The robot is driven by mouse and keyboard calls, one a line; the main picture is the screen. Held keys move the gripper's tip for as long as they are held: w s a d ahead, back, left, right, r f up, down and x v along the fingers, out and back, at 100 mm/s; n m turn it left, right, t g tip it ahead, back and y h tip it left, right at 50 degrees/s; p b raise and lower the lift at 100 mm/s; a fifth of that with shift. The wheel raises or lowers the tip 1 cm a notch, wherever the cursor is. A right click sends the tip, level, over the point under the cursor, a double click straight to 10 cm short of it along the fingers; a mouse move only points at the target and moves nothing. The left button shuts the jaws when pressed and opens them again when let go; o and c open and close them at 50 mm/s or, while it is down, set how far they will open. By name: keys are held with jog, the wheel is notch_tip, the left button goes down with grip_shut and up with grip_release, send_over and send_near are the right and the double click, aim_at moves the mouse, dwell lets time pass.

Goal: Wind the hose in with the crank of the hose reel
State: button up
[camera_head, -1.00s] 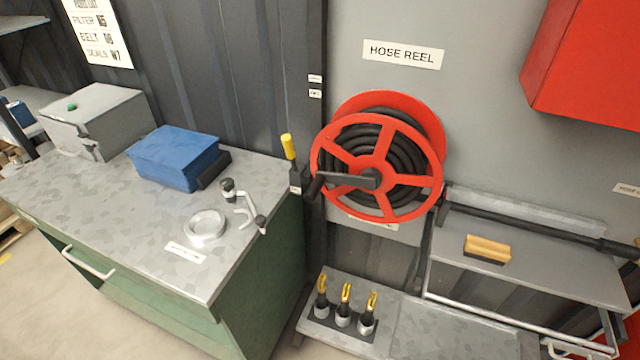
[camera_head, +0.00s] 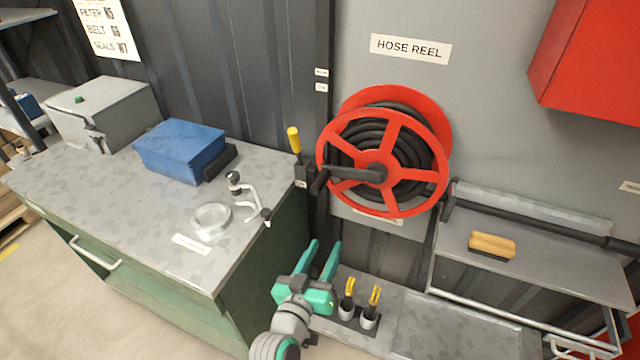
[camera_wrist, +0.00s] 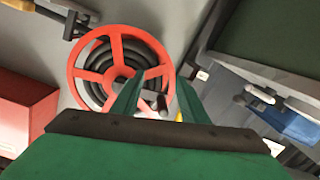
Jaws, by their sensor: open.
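The red hose reel (camera_head: 432,160) is mounted on the grey wall under the "HOSE REEL" sign, with black hose (camera_head: 403,150) coiled inside it. Its dark crank arm (camera_head: 352,173) points left from the hub and ends in a black handle (camera_head: 320,181). My green gripper (camera_head: 325,262) is open and empty, below and a little left of the reel, in front of the low shelf. In the wrist view the reel (camera_wrist: 78,72) lies beyond my two fingers (camera_wrist: 155,100). The crank handle (camera_wrist: 162,103) shows between the fingers there, apart from them.
A workbench (camera_head: 110,180) stands at left with a blue box (camera_head: 180,150), a metal ring (camera_head: 211,219) and a small clamp-like fitting (camera_head: 248,198). A yellow-handled lever (camera_head: 294,140) stands just left of the reel. Yellow-tipped nozzles (camera_head: 371,306) stand below. A shelf with a brush (camera_head: 492,245) is at right.

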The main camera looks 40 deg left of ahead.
jog(key=m+t, duration=0.1)
send_near(320, 183)
jog(key=f, duration=0.2)
jog(key=shift+h, duration=0.3)
jog(key=x, duration=1.1)
jog(key=shift+w+a+r, duration=0.1)
jog(key=shift+a+r, duration=0.2)
jog(key=shift+a, duration=0.15)
grip_shut()
